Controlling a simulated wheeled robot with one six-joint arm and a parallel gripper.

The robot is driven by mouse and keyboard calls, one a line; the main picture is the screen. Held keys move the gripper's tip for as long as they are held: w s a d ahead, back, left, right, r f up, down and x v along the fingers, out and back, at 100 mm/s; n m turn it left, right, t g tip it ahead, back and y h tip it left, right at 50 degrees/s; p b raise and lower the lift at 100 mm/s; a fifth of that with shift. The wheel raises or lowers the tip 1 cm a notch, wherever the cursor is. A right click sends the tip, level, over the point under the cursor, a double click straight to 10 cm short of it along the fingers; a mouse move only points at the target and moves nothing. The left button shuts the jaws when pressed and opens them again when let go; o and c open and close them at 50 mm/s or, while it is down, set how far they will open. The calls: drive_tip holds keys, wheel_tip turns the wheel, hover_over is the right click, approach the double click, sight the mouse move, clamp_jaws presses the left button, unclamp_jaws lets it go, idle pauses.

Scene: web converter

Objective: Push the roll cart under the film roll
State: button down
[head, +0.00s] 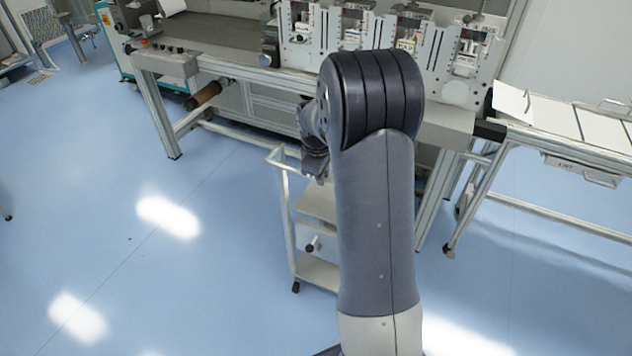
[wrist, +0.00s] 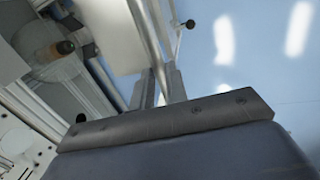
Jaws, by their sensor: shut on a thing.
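The roll cart (head: 318,205) is a pale frame with shelves and dark casters, standing on the blue floor in front of the machine. My arm hides its right part. The film roll (head: 205,95) is brown and sits low under the machine's left part, to the left of and beyond the cart. It also shows at upper left in the wrist view (wrist: 62,47). My gripper (head: 315,168) is at the cart's upper rail. In the wrist view its fingers (wrist: 160,88) are shut on a pale rail (wrist: 152,35) of the cart.
The machine (head: 225,70) with its bench and metal legs runs across the back. A metal leg (head: 158,115) stands left of the film roll. A table with pale sheets (head: 570,120) is at right. The floor (head: 180,270) left of the cart is clear.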

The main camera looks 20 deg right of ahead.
drive_tip(key=shift+w+d+p, duration=0.3)
drive_tip(key=shift+w+d, duration=1.3)
drive_tip(key=shift+d, duration=0.2)
drive_tip(key=shift+r, duration=0.1)
drive_tip(key=c, duration=1.4)
unclamp_jaws()
drive_tip(key=shift+d, duration=0.1)
wheel_tip(320, 180, up, 10)
drive_tip(key=s+a+b, duration=0.1)
drive_tip(key=shift+s+a+r, duration=0.15)
drive_tip(key=shift+a+r, duration=0.1)
drive_tip(key=shift+a, duration=0.05)
